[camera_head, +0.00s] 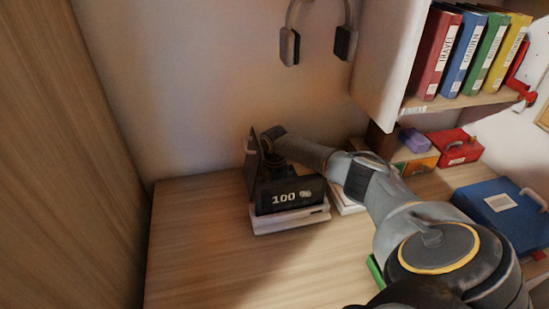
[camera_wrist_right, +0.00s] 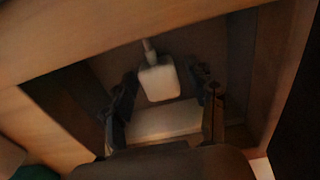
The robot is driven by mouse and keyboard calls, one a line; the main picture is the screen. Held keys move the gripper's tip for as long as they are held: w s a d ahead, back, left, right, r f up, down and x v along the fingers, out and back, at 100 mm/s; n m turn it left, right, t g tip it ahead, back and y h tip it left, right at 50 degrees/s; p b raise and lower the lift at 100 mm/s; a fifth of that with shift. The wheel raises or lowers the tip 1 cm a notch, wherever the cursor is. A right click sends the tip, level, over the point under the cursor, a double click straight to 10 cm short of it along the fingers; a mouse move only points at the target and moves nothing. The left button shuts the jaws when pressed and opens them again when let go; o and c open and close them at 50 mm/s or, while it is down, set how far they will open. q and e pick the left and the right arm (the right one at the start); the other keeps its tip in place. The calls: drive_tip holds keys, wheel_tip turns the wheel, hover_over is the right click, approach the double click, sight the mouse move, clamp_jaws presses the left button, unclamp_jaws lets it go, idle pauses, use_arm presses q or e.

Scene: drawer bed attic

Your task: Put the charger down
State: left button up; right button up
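A small white block that looks like the charger (camera_wrist_right: 160,84) shows in the right wrist view, with a short stem or cable at its top. It lies between the spread fingers of my right gripper (camera_wrist_right: 168,87), with a gap visible on its right side. A larger pale flat piece (camera_wrist_right: 165,121) lies just below it. In the head view my right arm reaches across the desk to the dark device reading "100" (camera_head: 291,196), which sits on a white base (camera_head: 290,219). The right fingers and the charger cannot be made out there. My left gripper is out of view.
The wooden desk (camera_head: 205,255) is bare at the front left, beside a wooden side panel (camera_head: 70,150). Headphones (camera_head: 345,42) hang above; binders (camera_head: 437,50) stand on the shelf.

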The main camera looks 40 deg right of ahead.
wheel_tip(320, 180, up, 13)
drive_tip(key=shift+r+p, duration=0.15)
drive_tip(key=shift+p, duration=0.3)
drive_tip(key=shift+d, duration=0.1)
idle(0.5)
